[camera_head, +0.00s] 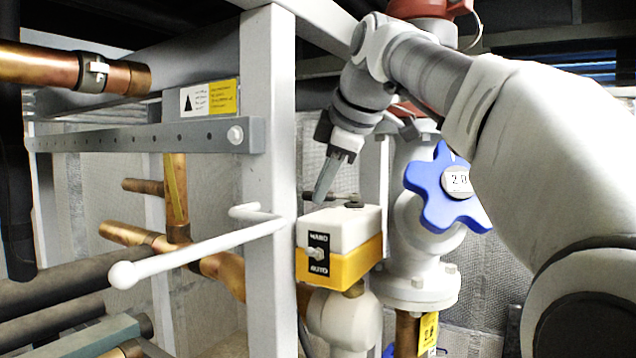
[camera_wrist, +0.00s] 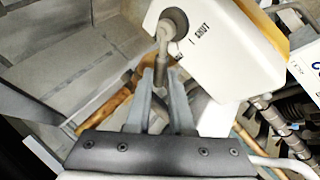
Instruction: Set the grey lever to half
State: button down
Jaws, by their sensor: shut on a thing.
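The grey lever (camera_wrist: 163,42) is on a round pivot on top of a white and yellow box (camera_head: 343,233). In the wrist view it runs from the pivot down between my fingers. A "SHUT" mark is printed beside the pivot. In the head view the lever (camera_head: 342,196) is a small dark bar, partly hidden behind my fingers. My gripper (camera_head: 323,190) reaches down to it from above, left of the pivot. In the wrist view my gripper (camera_wrist: 160,88) is shut on the lever's free end. The fingers hide the lever's tip.
A blue handwheel (camera_head: 440,190) on a white valve stands right of the box. A white upright post (camera_head: 268,180) is close on the left, with a white ball-ended rod (camera_head: 190,255) in front. Copper pipes (camera_head: 180,200) run behind. The box front has a HAND/AUTO switch (camera_head: 317,254).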

jog(key=c, duration=0.8)
grip_release()
jog(key=shift+w+m, duration=0.1)
jog(key=shift+m, duration=0.2)
